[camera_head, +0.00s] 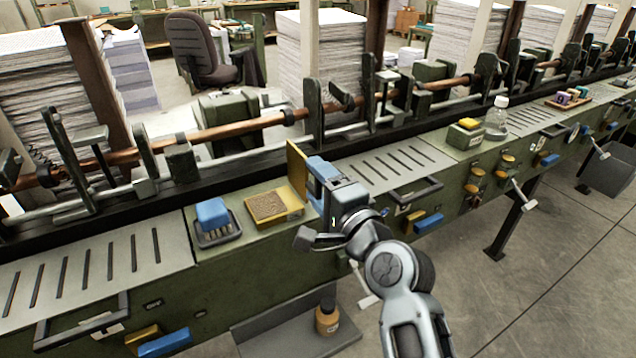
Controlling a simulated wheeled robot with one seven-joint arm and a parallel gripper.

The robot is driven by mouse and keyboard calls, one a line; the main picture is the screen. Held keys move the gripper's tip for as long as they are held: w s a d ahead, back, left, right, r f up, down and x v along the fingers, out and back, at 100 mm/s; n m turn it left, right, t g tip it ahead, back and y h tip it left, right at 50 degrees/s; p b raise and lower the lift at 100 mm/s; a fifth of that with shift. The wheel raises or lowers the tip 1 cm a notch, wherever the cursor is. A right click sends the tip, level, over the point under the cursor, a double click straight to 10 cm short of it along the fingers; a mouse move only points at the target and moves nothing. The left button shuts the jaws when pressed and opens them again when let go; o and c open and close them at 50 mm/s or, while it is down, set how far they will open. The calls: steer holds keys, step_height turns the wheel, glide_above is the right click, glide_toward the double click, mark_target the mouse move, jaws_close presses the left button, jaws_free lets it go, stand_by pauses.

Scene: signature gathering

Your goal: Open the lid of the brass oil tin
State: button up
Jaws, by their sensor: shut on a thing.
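The brass oil tin (278,211) is a low yellow box on the green machine ledge, left of my gripper. A brown textured surface shows in its top. A flat brass lid (297,172) stands nearly upright at the tin's right side, well above its rim. My gripper (311,178), with blue fingers, comes from the right and is shut on the lid. The fingers and wrist hide part of the lid and the tin's right end, so the exact grip and hinge cannot be seen.
A blue block (212,213) on a dark tray sits just left of the tin. Machine rods and brackets (316,125) run behind the ledge. A slotted metal plate (395,165) lies to the right. A brown bottle (327,318) stands on a low shelf.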

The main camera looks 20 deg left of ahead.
steer(key=shift+w+d, duration=0.1)
steer(key=o, duration=1.5)
steer(key=v, duration=0.8)
steer(key=shift+b, duration=0.45)
